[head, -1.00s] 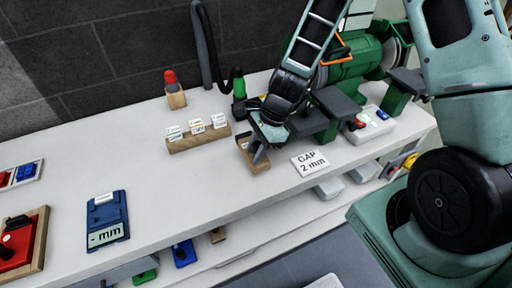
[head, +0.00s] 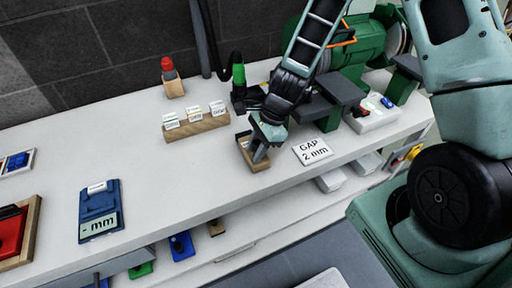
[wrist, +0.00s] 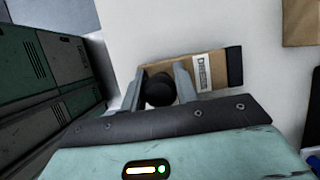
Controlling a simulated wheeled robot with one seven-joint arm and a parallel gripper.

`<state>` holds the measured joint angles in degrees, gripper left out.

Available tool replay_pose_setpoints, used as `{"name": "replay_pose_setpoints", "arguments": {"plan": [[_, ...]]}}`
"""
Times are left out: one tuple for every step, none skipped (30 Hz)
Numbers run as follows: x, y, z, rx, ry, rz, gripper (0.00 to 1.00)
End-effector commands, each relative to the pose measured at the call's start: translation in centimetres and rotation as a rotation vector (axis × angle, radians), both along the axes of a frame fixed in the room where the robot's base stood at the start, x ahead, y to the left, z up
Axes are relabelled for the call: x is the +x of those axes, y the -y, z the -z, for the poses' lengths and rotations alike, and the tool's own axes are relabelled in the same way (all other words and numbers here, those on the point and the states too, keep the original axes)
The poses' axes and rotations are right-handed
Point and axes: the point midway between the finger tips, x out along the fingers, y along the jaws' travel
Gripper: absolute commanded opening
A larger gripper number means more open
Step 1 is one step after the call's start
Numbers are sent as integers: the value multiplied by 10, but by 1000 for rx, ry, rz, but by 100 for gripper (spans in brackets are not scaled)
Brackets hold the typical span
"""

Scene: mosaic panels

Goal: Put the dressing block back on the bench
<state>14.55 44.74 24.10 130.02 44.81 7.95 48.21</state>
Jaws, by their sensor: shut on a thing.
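The dressing block (wrist: 216,72) is a tan wooden block with a dark end, a white label reading "DRESS" in part, and a round black knob (wrist: 159,90). My gripper (wrist: 160,88) is shut on this knob, one finger on each side, in the wrist view. In the head view my gripper (head: 262,145) points down over the block (head: 253,158) near the front of the white bench (head: 180,178). The block is at or just above the bench top; I cannot tell whether it touches. My fingers hide part of it.
A "GAP 2 mm" card (head: 312,150) lies just right of the block. A wooden card rack (head: 197,125) stands behind left. The green grinder (head: 355,58) and its dark rests stand behind right. A blue gauge (head: 100,212) lies left, with clear bench between.

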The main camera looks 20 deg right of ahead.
Motion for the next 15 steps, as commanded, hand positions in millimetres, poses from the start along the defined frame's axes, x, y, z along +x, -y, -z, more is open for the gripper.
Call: {"name": "replay_pose_setpoints", "arguments": {"plan": [[0, 0, 0, 0, 0, 0, 0], [0, 0, 0, 0, 0, 0, 0], [0, 0, 1, 0, 0, 0, 0], [0, 0, 1, 0, 0, 0, 0], [0, 0, 2, 0, 0, 0, 0], [0, 0, 3, 0, 0, 0, 0], [0, 0, 3, 0, 0, 0, 0], [0, 0, 3, 0, 0, 0, 0], [0, 0, 4, 0, 0, 0, 0], [0, 0, 4, 0, 0, 0, 0], [0, 0, 5, 0, 0, 0, 0], [0, 0, 5, 0, 0, 0, 0], [0, 0, 6, 0, 0, 0, 0], [0, 0, 6, 0, 0, 0, 0], [0, 0, 6, 0, 1, 0, 36]]}}
